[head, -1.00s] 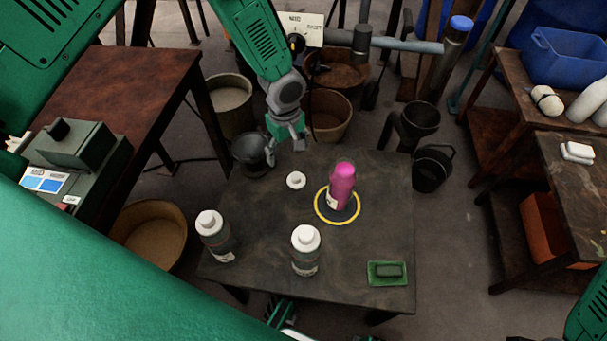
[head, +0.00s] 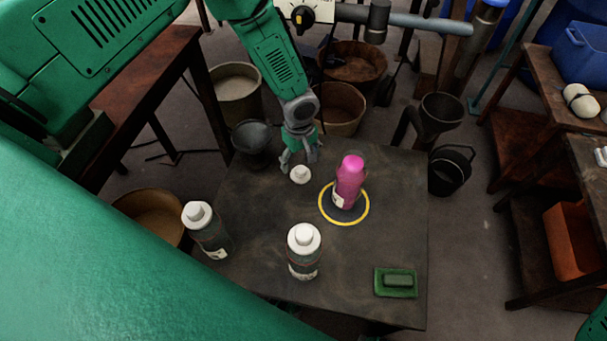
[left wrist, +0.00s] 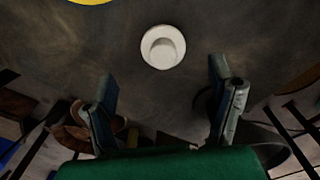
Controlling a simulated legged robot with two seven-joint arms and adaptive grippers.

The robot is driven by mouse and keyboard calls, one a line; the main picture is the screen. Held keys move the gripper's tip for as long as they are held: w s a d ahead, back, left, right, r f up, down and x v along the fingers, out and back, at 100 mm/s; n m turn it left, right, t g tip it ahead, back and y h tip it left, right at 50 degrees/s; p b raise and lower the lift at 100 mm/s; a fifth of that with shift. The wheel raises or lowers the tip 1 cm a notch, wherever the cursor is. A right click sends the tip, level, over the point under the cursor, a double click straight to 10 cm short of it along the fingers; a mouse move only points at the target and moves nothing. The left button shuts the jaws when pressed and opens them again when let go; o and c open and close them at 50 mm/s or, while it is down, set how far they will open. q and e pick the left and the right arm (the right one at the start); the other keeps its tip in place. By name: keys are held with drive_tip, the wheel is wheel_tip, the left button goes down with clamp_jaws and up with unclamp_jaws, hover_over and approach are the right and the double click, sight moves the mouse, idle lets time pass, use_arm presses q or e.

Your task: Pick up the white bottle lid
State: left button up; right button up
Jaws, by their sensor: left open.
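The white bottle lid (head: 300,174) lies on the dark table (head: 262,262), near its far edge and left of the pink bottle (head: 348,182). In the left wrist view the lid (left wrist: 162,47) is round with a raised middle and lies beyond the fingertips, between their lines. My left gripper (head: 298,158) is open and empty, just behind the lid in the head view. Its two fingers (left wrist: 165,88) stand wide apart in the left wrist view, with nothing between them. My right gripper is not in view.
The pink bottle stands in a yellow ring (head: 366,212). Two white-capped bottles (head: 304,252) (head: 206,230) stand nearer on the table. A green dish (head: 396,283) holds a dark block at the right. The table middle is clear. Buckets (head: 452,170) stand around it.

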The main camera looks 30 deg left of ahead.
sight(299, 169)
use_arm(q)
drive_tip(key=shift+a+f, duration=0.35)
drive_tip(key=f+b, duration=0.1)
drive_tip(key=f, duration=0.1)
drive_tip(key=f+b, duration=0.1)
drive_tip(key=f, duration=0.1)
drive_tip(key=shift+s+d+f, duration=0.1)
drive_tip(key=shift+s+f, duration=0.1)
drive_tip(key=shift+f, duration=0.15)
drive_tip(key=shift+d+f, duration=0.15)
drive_tip(key=shift+d, duration=0.3)
drive_tip(key=shift+a, duration=0.15)
drive_tip(key=c, duration=0.7)
drive_tip(key=shift+a, duration=0.3)
drive_tip(key=shift+c, duration=1.2)
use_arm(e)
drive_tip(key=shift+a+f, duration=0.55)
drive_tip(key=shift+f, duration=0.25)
